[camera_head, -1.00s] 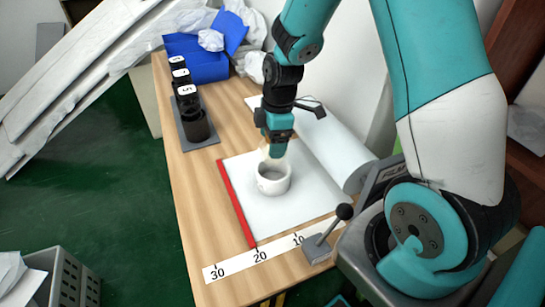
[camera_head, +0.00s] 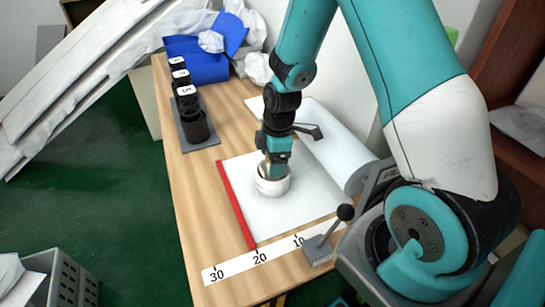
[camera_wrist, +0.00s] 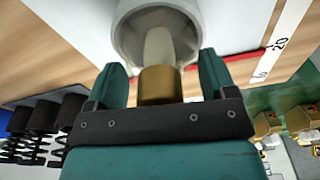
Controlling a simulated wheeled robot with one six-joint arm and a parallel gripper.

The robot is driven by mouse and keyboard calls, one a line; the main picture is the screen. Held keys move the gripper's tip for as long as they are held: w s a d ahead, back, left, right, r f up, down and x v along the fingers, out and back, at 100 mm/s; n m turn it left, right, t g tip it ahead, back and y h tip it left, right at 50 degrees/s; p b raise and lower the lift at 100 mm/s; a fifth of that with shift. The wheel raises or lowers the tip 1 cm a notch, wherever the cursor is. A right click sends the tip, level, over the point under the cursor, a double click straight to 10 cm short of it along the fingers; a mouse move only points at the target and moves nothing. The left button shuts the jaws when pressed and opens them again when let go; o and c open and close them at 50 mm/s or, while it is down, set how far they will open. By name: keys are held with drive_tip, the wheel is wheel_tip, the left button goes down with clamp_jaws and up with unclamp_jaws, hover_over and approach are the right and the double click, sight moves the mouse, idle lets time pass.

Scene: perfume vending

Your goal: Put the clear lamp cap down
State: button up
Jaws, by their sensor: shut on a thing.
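A white round cup (camera_head: 273,186) stands upright on the white sheet (camera_head: 310,200). It also shows in the wrist view (camera_wrist: 125,32). My gripper (camera_head: 274,172) points down at the cup's mouth, its fingertips close to the rim. In the wrist view my gripper (camera_wrist: 165,70) is shut on the clear lamp cap. The cap shows a brass-coloured collar (camera_wrist: 160,84) between the fingers and a pale, translucent rounded part (camera_wrist: 158,48) that reaches into the cup. Whether the cap touches the cup's bottom is hidden.
Several black-bodied, white-topped containers (camera_head: 187,98) stand in a dark tray (camera_head: 185,134) at the left. A red strip (camera_head: 236,205) and a numbered ruler (camera_head: 245,263) edge the sheet. A white roll (camera_head: 340,160) lies right. A black-knobbed lever (camera_head: 344,212) stands at the front.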

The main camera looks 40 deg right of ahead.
drive_tip(key=shift+f, duration=0.25)
drive_tip(key=o, duration=0.9)
drive_tip(key=shift+r, duration=0.15)
drive_tip(key=r, duration=0.4)
drive_tip(key=d+r, duration=0.1)
drive_tip(key=r, duration=0.3)
drive_tip(key=r+p, duration=0.1)
drive_tip(key=r, duration=0.3)
drive_tip(key=shift+s+d+r, duration=0.15)
drive_tip(key=shift+s+r, duration=0.1)
drive_tip(key=s+a+r+m+y, duration=0.1)
drive_tip(key=s+a+r+m, duration=0.1)
drive_tip(key=s+a+r, duration=0.2)
drive_tip(key=s+a+r+m+y, duration=0.1)
drive_tip(key=s+a+r, duration=0.3)
drive_tip(key=s+a, duration=0.4)
drive_tip(key=s+a+r+m, duration=0.4)
drive_tip(key=s+a, duration=0.1)
drive_tip(key=s, duration=0.2)
drive_tip(key=shift+s+a+r+y, duration=0.1)
drive_tip(key=shift+s+a+y, duration=0.15)
drive_tip(key=shift+a+y, duration=0.15)
